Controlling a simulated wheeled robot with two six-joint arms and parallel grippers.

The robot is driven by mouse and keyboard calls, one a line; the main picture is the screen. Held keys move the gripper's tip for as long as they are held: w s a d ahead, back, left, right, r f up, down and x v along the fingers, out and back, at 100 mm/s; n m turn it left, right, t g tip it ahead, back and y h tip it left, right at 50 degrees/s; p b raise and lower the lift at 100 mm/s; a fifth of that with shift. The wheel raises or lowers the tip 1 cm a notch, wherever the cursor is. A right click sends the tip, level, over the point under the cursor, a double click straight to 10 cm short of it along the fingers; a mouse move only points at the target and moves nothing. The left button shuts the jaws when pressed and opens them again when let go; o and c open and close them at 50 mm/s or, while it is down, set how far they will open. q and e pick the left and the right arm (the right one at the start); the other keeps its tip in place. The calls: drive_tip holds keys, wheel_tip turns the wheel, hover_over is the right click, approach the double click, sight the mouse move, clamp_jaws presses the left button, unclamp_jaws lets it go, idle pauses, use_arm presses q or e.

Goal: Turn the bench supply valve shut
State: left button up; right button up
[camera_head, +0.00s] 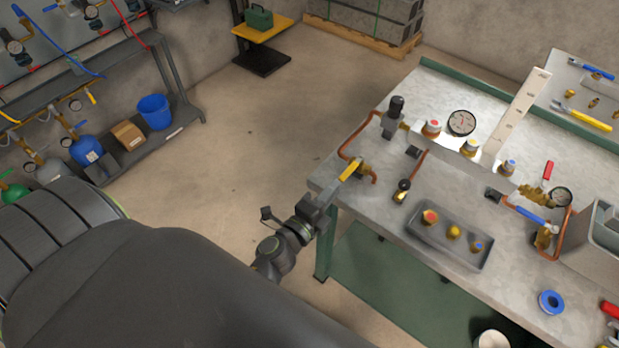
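A brass valve with a yellow lever (350,170) sits on a copper pipe at the left edge of the workbench (455,95). It looks like the bench supply valve, but no label can be read. The lever slants up to the right in the picture. My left gripper (327,197) points at the valve from the lower left, close to the lever's lower end. I cannot tell whether they touch. Its fingers are dark and small here, so their opening is unclear. My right gripper is out of view.
A grey tray with fittings (424,234), a pressure gauge (461,122) and a blue-lever valve (544,234) are farther right on the bench. A shelf with a blue bucket (154,111) stands at left. The floor between is clear.

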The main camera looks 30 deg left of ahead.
use_arm(q)
drive_tip(key=s+b, duration=0.1)
drive_tip(key=s, duration=0.7)
drive_tip(key=shift+s+a, duration=0.15)
drive_tip(key=shift+a, duration=0.3)
drive_tip(key=s+a+f+n+g+y, duration=0.1)
drive_tip(key=s+f+n+g, duration=0.15)
drive_tip(key=f, duration=0.65)
drive_tip(key=s+a+f+n+g+y, duration=0.15)
drive_tip(key=f+n, duration=0.25)
drive_tip(key=f, duration=0.4)
drive_tip(key=s+a+f+n+g, duration=0.2)
drive_tip(key=f+n+g, duration=0.15)
drive_tip(key=f, duration=0.55)
drive_tip(key=s+a+f+n+g, duration=0.2)
drive_tip(key=s+f+n+g, duration=0.2)
drive_tip(key=s+f, duration=0.5)
drive_tip(key=s+a+f+n+g, duration=0.3)
drive_tip(key=s+f+n+g, duration=0.2)
drive_tip(key=s, duration=0.9)
wheel_tip(320, 180, down, 4)
drive_tip(key=shift+s+a+r+n, duration=0.1)
drive_tip(key=shift+s+a+n, duration=0.1)
drive_tip(key=shift+n, duration=0.2)
